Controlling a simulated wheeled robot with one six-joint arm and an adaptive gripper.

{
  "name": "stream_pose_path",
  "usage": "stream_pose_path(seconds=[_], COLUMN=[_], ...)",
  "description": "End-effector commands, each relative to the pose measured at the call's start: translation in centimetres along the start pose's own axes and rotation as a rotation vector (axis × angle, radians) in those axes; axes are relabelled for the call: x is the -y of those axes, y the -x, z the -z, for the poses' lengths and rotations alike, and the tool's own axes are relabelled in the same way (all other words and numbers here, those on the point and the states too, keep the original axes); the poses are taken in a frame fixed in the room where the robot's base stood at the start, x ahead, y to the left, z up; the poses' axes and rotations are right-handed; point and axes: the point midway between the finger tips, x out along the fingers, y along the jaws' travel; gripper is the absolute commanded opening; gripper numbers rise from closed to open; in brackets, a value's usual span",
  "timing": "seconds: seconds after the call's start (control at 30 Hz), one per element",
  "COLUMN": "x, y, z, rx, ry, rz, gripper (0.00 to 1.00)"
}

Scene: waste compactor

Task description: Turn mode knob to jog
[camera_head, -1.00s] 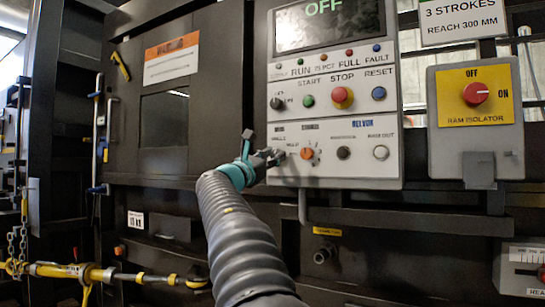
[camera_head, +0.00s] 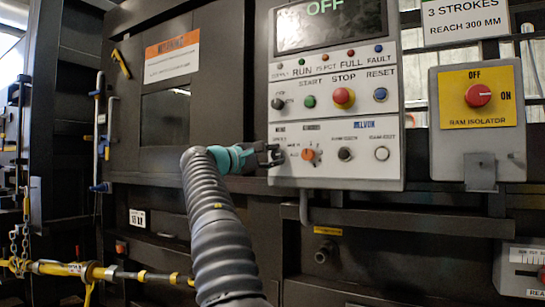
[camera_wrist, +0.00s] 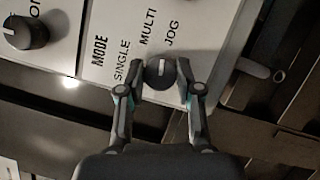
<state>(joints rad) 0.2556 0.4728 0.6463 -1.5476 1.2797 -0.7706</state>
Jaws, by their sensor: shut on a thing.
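The mode knob (camera_wrist: 160,72) is a small dark round knob with a pale pointer mark, on the white control panel (camera_head: 390,178). Around it in the wrist view are the labels SINGLE (camera_wrist: 122,62), MULTI (camera_wrist: 148,26) and JOG (camera_wrist: 172,34). The pointer mark points up, roughly toward the MULTI and JOG side; I cannot tell exactly which label it meets. My gripper (camera_wrist: 161,78) is shut on the knob, one finger on each side. In the head view, my gripper (camera_head: 273,156) hides the knob at the panel's lower left.
An orange knob (camera_head: 309,155) sits just right of my gripper. Above are a black selector (camera_head: 278,103), a green start button (camera_head: 310,101) and a red stop button (camera_head: 343,97). The display (camera_head: 325,24) reads OFF. A red ram isolator (camera_head: 478,96) is at right.

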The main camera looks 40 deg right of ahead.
Motion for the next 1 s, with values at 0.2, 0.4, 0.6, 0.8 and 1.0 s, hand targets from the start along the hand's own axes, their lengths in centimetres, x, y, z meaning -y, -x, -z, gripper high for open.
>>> stream_pose_path(seconds=[0.2,0.4,0.6,0.8,1.0], x=[0.06,0.06,0.07,0.09,0.1], y=[-0.03,-0.04,-0.04,-0.04,-0.04], z=[0.05,0.01,0.02,0.02,0.02], rx=[-0.002,-0.003,-0.004,-0.004,-0.003], ry=[-0.108,-0.163,-0.184,-0.187,-0.186], rz=[0.047,0.07,0.08,0.081,0.081], gripper=[0.0,0.0,0.0,0.0,0.37])
